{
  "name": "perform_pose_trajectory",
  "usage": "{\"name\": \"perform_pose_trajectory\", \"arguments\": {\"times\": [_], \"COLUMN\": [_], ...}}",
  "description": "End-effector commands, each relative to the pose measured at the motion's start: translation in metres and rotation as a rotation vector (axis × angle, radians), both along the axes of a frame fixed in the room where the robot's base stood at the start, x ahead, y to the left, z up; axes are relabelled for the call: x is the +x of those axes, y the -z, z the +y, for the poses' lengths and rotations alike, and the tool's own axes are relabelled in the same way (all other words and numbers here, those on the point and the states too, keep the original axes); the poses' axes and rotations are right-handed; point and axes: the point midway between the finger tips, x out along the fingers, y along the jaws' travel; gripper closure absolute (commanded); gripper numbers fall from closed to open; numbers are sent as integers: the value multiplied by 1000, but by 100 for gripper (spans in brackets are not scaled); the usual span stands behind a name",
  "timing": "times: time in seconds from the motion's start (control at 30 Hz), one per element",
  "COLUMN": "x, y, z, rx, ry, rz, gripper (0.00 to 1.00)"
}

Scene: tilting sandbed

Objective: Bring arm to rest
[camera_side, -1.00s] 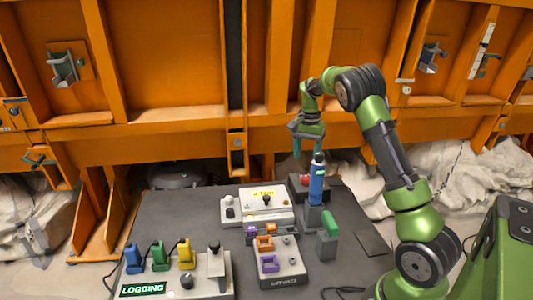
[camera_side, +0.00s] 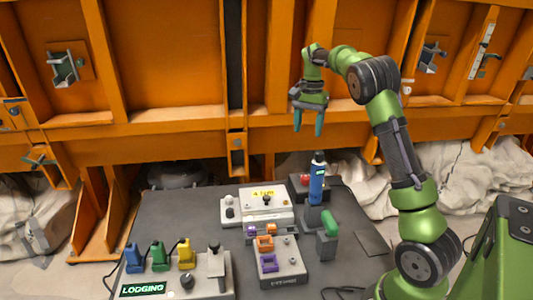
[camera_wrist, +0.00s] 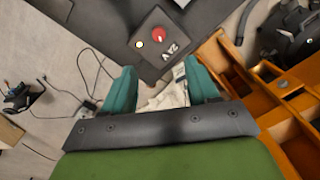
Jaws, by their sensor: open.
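My green arm rises at the right of the side view and bends over the table. My gripper (camera_side: 308,120) hangs above the back of the dark table (camera_side: 190,204), its teal fingers pointing down, apart and empty. The wrist view shows the two teal fingers of my gripper (camera_wrist: 165,90) spread, with nothing between them. A box with a red button (camera_wrist: 158,34) lies beyond the fingertips in the wrist view.
An orange steel wall (camera_side: 170,60) stands behind.

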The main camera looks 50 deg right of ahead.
Motion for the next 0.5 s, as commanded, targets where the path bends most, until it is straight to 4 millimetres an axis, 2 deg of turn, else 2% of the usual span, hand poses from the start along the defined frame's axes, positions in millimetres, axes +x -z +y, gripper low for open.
{"name": "perform_pose_trajectory", "arguments": {"times": [0.13, 0.27, 0.37, 0.5], "x": [-6, -19, -34, -64], "y": [-21, -39, -47, -51], "z": [43, 101, 147, 210], "rx": [19, 27, 19, -14], "ry": [-120, -285, -422, -612], "rz": [-98, -214, -301, -413], "gripper": [41, 41, 41, 41]}}
